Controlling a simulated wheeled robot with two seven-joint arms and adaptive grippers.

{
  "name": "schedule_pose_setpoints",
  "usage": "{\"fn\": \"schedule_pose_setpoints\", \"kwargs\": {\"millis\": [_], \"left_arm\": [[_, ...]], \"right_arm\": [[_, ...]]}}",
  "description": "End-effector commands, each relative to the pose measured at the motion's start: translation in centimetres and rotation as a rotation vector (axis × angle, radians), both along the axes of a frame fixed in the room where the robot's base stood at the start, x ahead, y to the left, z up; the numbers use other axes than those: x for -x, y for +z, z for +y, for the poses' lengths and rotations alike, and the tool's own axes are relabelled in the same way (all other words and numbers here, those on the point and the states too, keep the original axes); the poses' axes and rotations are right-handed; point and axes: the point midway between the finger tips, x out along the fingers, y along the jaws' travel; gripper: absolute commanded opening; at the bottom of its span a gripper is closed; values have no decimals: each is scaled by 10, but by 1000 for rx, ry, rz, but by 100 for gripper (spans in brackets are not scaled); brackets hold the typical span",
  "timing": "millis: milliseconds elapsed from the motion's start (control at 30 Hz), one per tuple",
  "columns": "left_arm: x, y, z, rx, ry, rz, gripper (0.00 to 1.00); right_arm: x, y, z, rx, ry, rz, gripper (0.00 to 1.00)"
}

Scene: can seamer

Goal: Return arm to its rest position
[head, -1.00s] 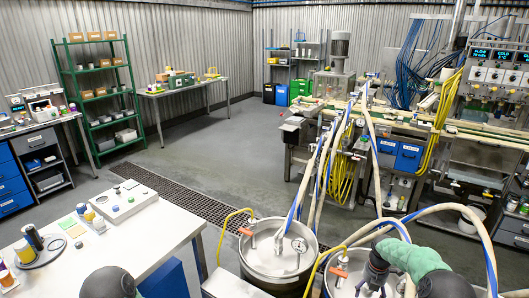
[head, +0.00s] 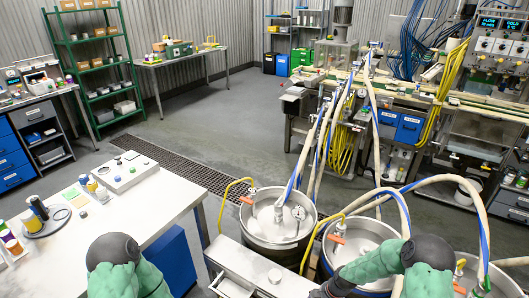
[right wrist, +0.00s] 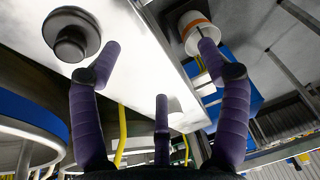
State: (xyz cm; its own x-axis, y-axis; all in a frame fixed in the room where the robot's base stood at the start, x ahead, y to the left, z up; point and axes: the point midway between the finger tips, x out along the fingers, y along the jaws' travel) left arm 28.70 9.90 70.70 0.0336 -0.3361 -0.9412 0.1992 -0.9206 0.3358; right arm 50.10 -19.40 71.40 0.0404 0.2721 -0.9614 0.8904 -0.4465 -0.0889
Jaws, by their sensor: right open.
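My right arm (head: 390,262), green with a dark joint, crosses in front of the right keg in the head view, its dark end at the bottom edge. My right gripper shows in the right wrist view (right wrist: 160,50); its purple fingers are spread with nothing between them. It is over a pale metal surface, with a round dark-grey knob-like part (right wrist: 72,33) at one side and a white and orange cylinder (right wrist: 194,30) at the other. My left arm (head: 115,268) is folded at the bottom left; its gripper is out of view.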

Motion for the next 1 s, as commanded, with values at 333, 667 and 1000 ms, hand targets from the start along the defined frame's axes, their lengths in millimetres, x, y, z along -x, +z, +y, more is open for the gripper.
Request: {"fn": "schedule_pose_setpoints", "kwargs": {"millis": [333, 667, 1000], "left_arm": [[0, 0, 0, 0, 0, 0, 42], [0, 0, 0, 0, 0, 0, 42], [0, 0, 0, 0, 0, 0, 42]], "right_arm": [[133, -18, 76, -100, -747, 250, 76], [208, -8, 95, -105, -1186, 388, 76], [208, -8, 95, -105, -1186, 388, 76]]}}
